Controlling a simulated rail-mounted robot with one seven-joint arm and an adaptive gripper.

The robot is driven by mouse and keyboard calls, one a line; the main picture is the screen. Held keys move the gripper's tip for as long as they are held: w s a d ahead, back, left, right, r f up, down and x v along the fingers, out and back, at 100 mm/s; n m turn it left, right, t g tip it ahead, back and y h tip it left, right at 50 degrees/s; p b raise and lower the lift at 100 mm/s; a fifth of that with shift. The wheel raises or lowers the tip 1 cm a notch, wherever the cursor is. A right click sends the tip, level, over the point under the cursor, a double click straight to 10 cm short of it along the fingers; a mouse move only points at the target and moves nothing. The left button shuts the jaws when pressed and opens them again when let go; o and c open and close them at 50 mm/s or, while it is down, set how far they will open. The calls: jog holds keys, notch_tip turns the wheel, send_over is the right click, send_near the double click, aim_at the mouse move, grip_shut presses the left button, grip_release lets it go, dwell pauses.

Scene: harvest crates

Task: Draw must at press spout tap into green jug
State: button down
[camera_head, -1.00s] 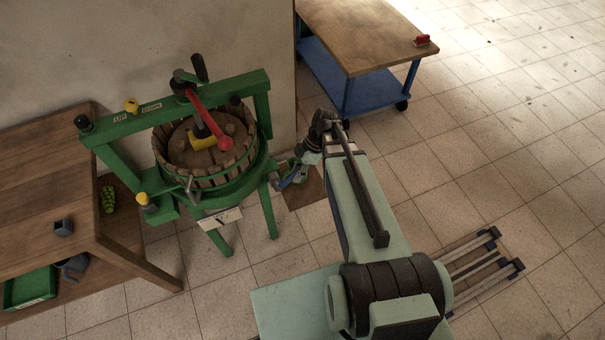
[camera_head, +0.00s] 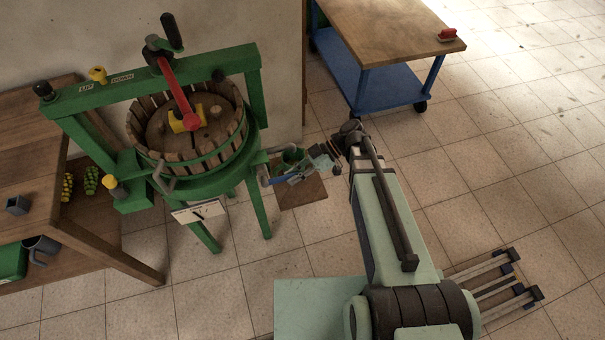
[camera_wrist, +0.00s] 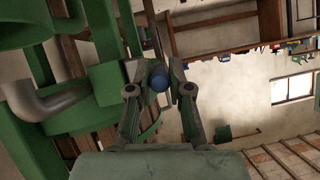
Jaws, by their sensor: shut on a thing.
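The green press (camera_head: 150,85) with its slatted wooden basket stands at the left in the head view. Its grey spout (camera_wrist: 45,103) shows at the left of the wrist view. A green jug (camera_head: 290,157) seems to stand there, partly hidden by the spout and gripper. Its fill cannot be seen.
A brown board (camera_head: 308,193) lies on the floor under the spout. A wooden bench (camera_head: 120,262) stands at the left, with grapes (camera_head: 91,180) and a grey mug (camera_head: 40,249) on its lower shelf. A blue-framed cart (camera_head: 375,85) stands at the back. Floor at right is clear.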

dwell(0.3)
jog(key=c, duration=1.1)
grip_release()
jog(key=shift+f, duration=0.1)
jog(key=v, duration=1.2)
